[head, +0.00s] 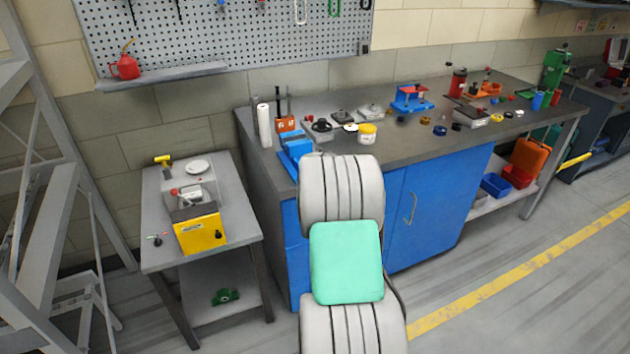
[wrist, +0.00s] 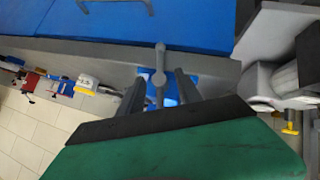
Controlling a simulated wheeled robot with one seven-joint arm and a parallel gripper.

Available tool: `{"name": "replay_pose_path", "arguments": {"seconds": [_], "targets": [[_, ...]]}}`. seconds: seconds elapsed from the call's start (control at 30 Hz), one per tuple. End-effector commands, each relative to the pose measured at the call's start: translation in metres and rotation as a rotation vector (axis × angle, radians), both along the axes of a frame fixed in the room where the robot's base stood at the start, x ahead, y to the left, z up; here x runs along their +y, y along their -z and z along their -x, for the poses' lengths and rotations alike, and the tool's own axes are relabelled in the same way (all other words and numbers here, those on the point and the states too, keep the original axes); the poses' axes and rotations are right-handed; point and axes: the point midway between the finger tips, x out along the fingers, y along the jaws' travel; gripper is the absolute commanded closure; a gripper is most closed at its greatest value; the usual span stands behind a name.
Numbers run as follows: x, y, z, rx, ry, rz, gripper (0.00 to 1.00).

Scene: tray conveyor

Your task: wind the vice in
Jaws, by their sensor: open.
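The blue vice (head: 294,150) stands at the left end of the workbench, partly hidden by my arm in the head view. In the wrist view, part of its blue body (wrist: 172,101) shows behind my fingers. Its grey handle bar (wrist: 159,55), with a rounded knob at the end, runs between the two fingers. My gripper (wrist: 160,74) is open, with one dark finger on each side of the bar. I cannot tell whether either finger touches it. My gripper is hidden behind my arm in the head view.
The workbench (head: 405,150) carries a white roll (head: 264,126), a yellow-labelled tub (head: 367,134) and several small tools and parts. A grey side table (head: 160,256) with a yellow-fronted machine (head: 201,233) stands to the left. Open floor lies to the right.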

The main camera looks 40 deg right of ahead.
Motion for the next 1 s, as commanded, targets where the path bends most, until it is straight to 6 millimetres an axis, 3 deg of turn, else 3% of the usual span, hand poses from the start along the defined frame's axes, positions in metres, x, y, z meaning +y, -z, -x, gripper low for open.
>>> {"name": "replay_pose_path", "arguments": {"seconds": [0.17,0.53,1.0], "targets": [[0.003,-0.005,0.004,-0.001,0.000,0.001,0.59],[0.034,-0.047,0.043,-0.002,0.000,0.001,0.59],[0.037,-0.051,0.047,0.000,0.000,0.000,0.59]]}}
